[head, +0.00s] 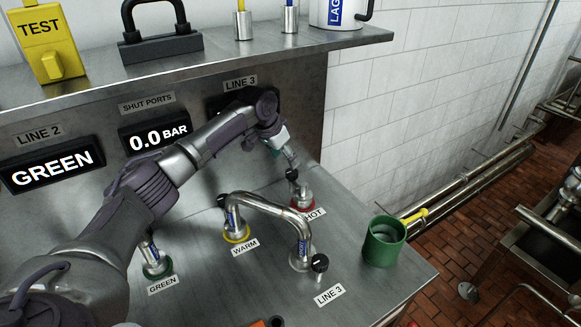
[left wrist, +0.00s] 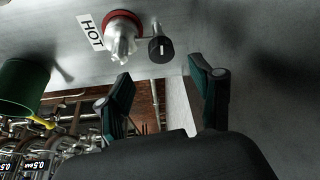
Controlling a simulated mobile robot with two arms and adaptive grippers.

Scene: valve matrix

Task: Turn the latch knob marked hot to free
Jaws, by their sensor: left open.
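The latch knob at the port marked hot is a small black knob (head: 292,174) with a light line, beside the red-ringed hot port (head: 304,200) on the steel bench. In the left wrist view the same knob (left wrist: 160,48) shows beside the metal fitting (left wrist: 122,42) and the HOT label (left wrist: 90,32). My left gripper (head: 284,152) hangs just above and behind the knob in the head view. Its two dark green fingers (left wrist: 159,67) are open and empty. The knob appears between and beyond their tips, with no visible contact. My right gripper is not in view.
A curved metal pipe (head: 265,203) links the yellow-ringed WARM port (head: 236,234) and the LINE 3 port, which has another black knob (head: 319,263). A green cup (head: 384,242) stands near the right edge. A shelf (head: 230,62) overhangs the display panel.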

